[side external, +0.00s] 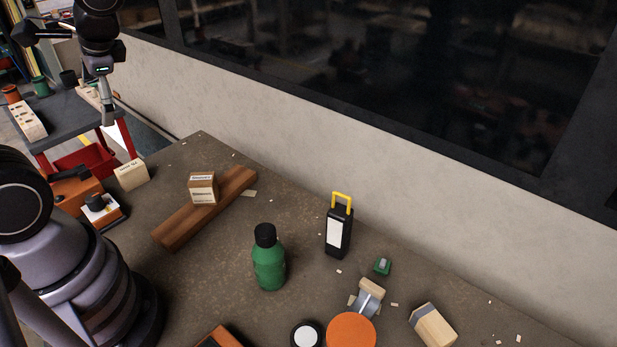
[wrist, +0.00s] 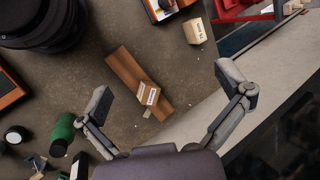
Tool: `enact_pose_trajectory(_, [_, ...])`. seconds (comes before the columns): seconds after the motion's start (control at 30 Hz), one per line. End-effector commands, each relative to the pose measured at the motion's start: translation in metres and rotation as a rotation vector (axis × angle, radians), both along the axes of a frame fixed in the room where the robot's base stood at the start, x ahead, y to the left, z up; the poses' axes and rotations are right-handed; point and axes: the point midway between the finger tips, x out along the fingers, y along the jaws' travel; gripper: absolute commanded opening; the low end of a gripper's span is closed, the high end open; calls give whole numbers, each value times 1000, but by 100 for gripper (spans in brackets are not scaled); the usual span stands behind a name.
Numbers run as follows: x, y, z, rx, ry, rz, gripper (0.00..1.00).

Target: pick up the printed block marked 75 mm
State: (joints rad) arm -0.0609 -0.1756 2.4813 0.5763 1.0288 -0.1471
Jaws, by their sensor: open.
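A pale block with dark print (side external: 131,174) sits on the bench at the left, near the orange tool; the print is too small to read for certain. It also shows near the top of the wrist view (wrist: 195,31). A small brown box with white labels (side external: 203,188) rests on a wooden plank (side external: 172,234); in the wrist view the box (wrist: 149,94) lies between my fingers, well below them. My gripper (side external: 107,108) is high above the bench at the upper left, apart from both. In the wrist view its fingers (wrist: 162,78) are spread and empty.
A green bottle (side external: 269,262), a black lamp with a yellow handle (side external: 338,232) and an orange disc (side external: 351,333) stand toward the right. An orange and black tool (side external: 78,190) is beside the pale block. A pale wall edges the bench behind.

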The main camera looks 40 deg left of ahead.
Motion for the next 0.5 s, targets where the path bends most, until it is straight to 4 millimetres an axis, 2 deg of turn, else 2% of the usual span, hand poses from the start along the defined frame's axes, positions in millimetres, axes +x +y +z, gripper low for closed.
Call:
enact_pose_trajectory(0.1, [9, 36, -23, 157, 245, -71, 100])
enact_pose_trajectory(0.27, [27, 79, -54, 338, 520, -232, 100])
enact_pose_trajectory(0.37, [41, 101, -82, 426, 668, -366, 100])
enact_pose_trajectory(0.5, [59, 122, -133, 505, 834, -593, 100])
